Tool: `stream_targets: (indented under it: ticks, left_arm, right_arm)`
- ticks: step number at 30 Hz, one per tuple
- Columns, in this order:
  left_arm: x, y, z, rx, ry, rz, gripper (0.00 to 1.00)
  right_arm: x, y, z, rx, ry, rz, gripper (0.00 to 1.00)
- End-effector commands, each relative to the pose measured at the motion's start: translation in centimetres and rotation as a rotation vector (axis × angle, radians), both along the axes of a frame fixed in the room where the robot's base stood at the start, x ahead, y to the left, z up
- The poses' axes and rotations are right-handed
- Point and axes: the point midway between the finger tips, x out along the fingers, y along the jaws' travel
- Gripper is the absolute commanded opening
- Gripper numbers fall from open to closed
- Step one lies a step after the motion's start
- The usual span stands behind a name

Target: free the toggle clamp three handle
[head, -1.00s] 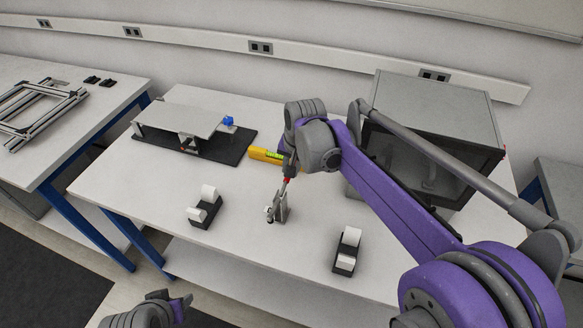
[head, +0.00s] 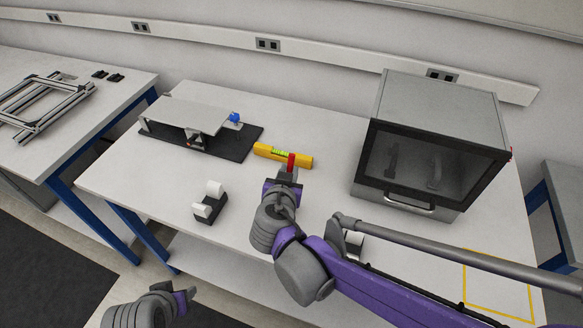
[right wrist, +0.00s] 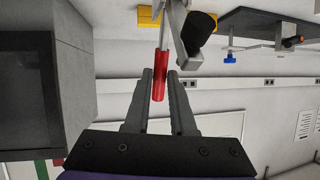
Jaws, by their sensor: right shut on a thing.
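The toggle clamp's red handle (head: 291,160) stands roughly upright just beyond my right gripper (head: 287,178) in the head view. My right arm hides the rest of the clamp there. In the right wrist view the red handle (right wrist: 159,78) lies between the two fingers of my right gripper (right wrist: 161,88), which is shut on it. The clamp's grey metal links (right wrist: 177,35) and a black tip (right wrist: 200,29) show beyond the handle. My left gripper (head: 184,299) is low at the left, away from the table top; its jaw opening is unclear.
A black base with a grey plate (head: 190,115) stands to the left, a white-roll holder (head: 208,203) at front left. A glass-fronted oven (head: 425,150) stands at right. My right arm partly hides another holder.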

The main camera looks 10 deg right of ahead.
Motion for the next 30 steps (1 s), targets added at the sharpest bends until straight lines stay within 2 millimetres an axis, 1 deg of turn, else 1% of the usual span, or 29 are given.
stream_targets:
  ticks: [1,9,15,18,19,20,21,23,27,28,30]
  left_arm:
    - [-0.2,0.0,-0.5,0.000,0.004,0.000,0.50]
    - [-1.0,0.0,-2.9,0.000,0.018,0.000,0.50]
    - [-1.4,0.0,-4.6,0.000,0.027,0.000,0.50]
    - [-1.5,0.0,-5.0,0.000,0.029,0.000,0.50]
    - [-1.5,0.0,-4.9,0.000,0.029,0.000,0.50]
    - [-1.5,0.0,-4.8,0.000,0.028,0.000,0.50]
    - [-1.5,0.0,-4.8,0.000,0.028,0.000,0.50]
    - [-1.5,0.0,-4.8,0.000,0.028,0.000,0.50]
    - [-1.5,0.0,-4.7,0.000,0.028,0.000,0.50]
    - [-1.5,0.0,-4.7,0.000,0.028,0.000,0.50]
    - [-1.5,0.0,-4.7,0.000,0.028,0.000,0.50]
  right_arm:
    - [-0.4,0.4,-0.3,-0.027,-0.037,0.006,0.00]
    - [-1.8,1.3,-0.6,-0.158,-0.230,0.003,0.00]
    - [-2.6,1.8,-0.9,-0.230,-0.339,0.002,0.00]
    - [-2.8,1.9,-0.9,-0.250,-0.368,0.002,0.00]
    - [-2.8,1.8,-0.8,-0.250,-0.368,0.000,0.03]
    - [-2.8,1.8,-0.7,-0.249,-0.366,-0.001,0.08]
    - [-2.8,1.8,-0.7,-0.249,-0.366,-0.002,0.15]
    - [-2.7,1.8,-0.7,-0.249,-0.366,-0.002,0.26]
    - [-2.7,1.8,-0.6,-0.250,-0.367,-0.001,0.51]
    - [-2.7,1.8,-0.6,-0.251,-0.367,-0.002,0.53]
    - [-2.7,1.7,-0.5,-0.251,-0.368,-0.002,0.53]
